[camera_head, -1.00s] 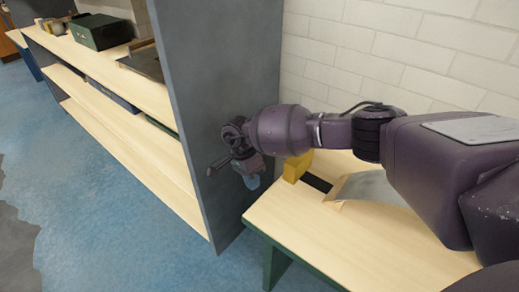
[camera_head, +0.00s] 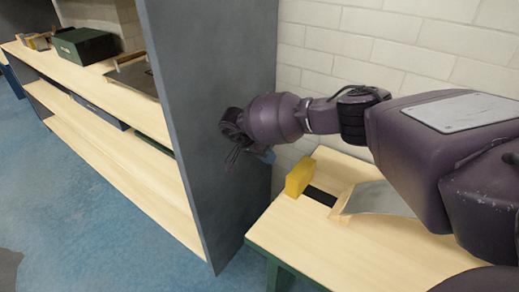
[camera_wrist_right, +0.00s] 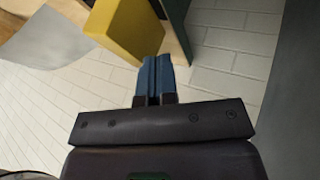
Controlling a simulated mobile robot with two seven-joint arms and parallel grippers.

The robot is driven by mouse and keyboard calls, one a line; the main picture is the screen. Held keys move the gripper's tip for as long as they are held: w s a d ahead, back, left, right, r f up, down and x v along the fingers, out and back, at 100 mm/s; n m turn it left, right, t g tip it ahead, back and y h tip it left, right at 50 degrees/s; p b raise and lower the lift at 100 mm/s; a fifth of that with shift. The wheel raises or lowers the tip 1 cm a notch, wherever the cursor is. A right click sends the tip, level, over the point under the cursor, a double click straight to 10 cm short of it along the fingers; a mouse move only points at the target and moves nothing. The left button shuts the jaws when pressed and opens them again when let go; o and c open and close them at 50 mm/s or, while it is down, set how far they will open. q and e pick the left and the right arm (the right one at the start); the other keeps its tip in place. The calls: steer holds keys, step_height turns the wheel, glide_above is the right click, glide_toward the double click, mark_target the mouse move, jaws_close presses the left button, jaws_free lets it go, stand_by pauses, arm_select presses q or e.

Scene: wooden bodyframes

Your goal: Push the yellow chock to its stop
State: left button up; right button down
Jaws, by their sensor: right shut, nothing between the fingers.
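The yellow chock (camera_head: 299,177) stands on the pale wooden top of the low bench (camera_head: 290,232), at the left end of a dark strip (camera_head: 321,195). My right gripper (camera_head: 268,157) is left of and beyond the chock in the head view, between it and the grey upright panel. In the right wrist view the chock (camera_wrist_right: 130,28) is just ahead of the blue fingertips (camera_wrist_right: 157,62), to their upper left. The fingers are shut and empty. I cannot tell whether they touch the chock. No separate stop is clearly visible. My left gripper is not in view.
A grey sheet in a wooden frame (camera_head: 375,198) lies right of the dark strip. A tall grey panel (camera_head: 205,120) stands close left of my right gripper. A white brick wall (camera_head: 420,50) is behind. Shelves with a green box (camera_head: 86,46) extend left.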

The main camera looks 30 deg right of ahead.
mark_target(301, 177)
arm_select(q)
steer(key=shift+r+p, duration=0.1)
steer(key=shift+p, duration=0.3)
arm_select(e)
steer(key=s+d, duration=0.1)
steer(key=s+f, duration=0.1)
steer(key=s, duration=0.1)
steer(key=s+d+f, duration=0.1)
steer(key=shift+s+d, duration=0.2)
steer(key=shift+d, duration=0.15)
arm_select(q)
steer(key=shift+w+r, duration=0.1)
